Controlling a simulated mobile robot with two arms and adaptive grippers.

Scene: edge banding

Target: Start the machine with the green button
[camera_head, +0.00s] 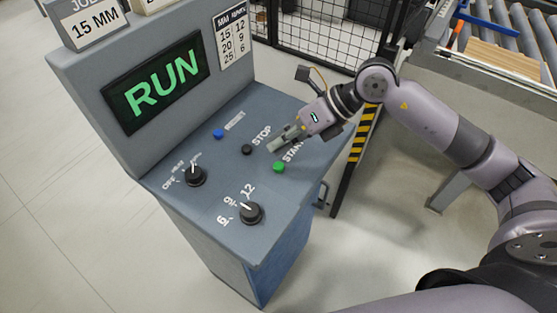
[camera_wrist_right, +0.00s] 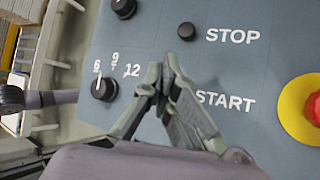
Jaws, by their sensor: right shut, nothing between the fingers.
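The green button (camera_head: 279,167) sits beside the START label on the sloped console panel (camera_head: 215,190). My right gripper (camera_head: 272,148) is shut and empty, with its fingertips just above and beyond the green button in the head view. In the right wrist view the shut fingertips (camera_wrist_right: 163,72) are over the panel left of the START label, and the green button is hidden there. The console screen (camera_head: 156,84) shows RUN in green letters. My left gripper is not in view.
A black STOP button (camera_head: 247,149), a blue button (camera_head: 218,134) and two black knobs (camera_head: 195,175) (camera_head: 251,213) are on the panel. A red emergency button (camera_wrist_right: 314,108) on yellow shows in the wrist view. A striped post and mesh fence (camera_head: 310,32) stand behind.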

